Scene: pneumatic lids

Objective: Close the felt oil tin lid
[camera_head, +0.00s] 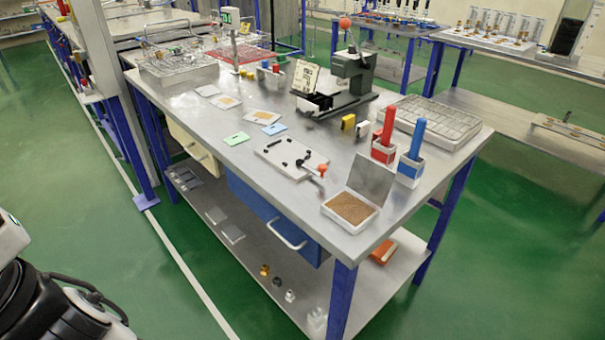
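The felt oil tin (351,209) stands near the front right corner of the metal workbench. It is a small pale box with brown felt inside. Its grey metal lid (371,179) is open and stands up from the tin's back edge, tilted slightly back. Part of my own body shows at the lower left edge, well away from the bench. My gripper is not in view.
A red block and handle (384,139) and a blue one (413,152) stand right behind the lid. A white plate with black clamps (291,158) lies left of the tin. The workbench (240,185) has drawers below. Green floor (150,270) lies open in front.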

